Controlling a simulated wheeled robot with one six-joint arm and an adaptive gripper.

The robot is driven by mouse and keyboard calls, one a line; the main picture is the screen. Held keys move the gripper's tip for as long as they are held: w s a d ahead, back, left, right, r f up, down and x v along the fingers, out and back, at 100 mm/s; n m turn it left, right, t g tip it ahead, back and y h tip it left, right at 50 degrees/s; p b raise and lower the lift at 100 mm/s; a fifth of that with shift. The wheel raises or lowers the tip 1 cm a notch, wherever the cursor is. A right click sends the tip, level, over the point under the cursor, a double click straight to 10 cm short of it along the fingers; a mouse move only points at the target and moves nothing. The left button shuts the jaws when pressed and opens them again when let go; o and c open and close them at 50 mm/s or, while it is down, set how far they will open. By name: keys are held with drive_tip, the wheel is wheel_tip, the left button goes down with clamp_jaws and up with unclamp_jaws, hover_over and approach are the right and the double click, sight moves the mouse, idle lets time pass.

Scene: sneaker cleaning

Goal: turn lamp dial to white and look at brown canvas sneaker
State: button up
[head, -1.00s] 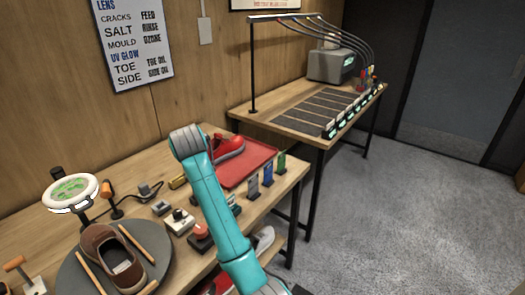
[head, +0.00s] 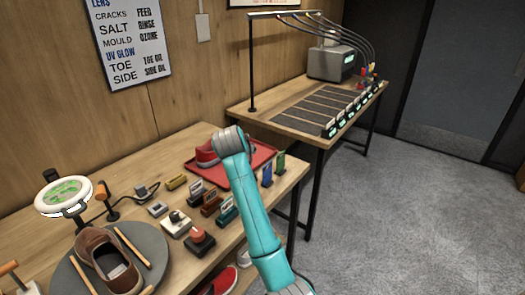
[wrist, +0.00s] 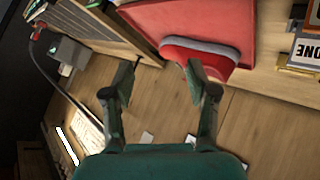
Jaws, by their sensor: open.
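The brown canvas sneaker (head: 92,245) sits on a round grey turntable (head: 68,284) between wooden sticks at the lower left of the head view. The round white magnifier lamp (head: 63,196) with a green-patterned face stands behind it. A small pale box with a dark knob (head: 177,220), perhaps the lamp dial, is right of the turntable; its setting is too small to read. My gripper (wrist: 161,75) is open and empty in the wrist view, with a red sneaker (wrist: 200,55) beyond its fingers. In the head view my arm hides the gripper.
A box with a red knob (head: 199,239) and several small labelled stands (head: 228,212) are near the bench front. A red tray (head: 262,155) lies at the bench's far end. A second table (head: 262,108) stands behind. The floor at right is clear.

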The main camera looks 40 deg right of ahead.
drive_tip(key=s+d+h, duration=0.1)
drive_tip(key=d, duration=0.5)
drive_tip(key=shift+s+f+n, duration=0.15)
drive_tip(key=shift+s+n, duration=0.05)
drive_tip(key=shift+n, duration=0.1)
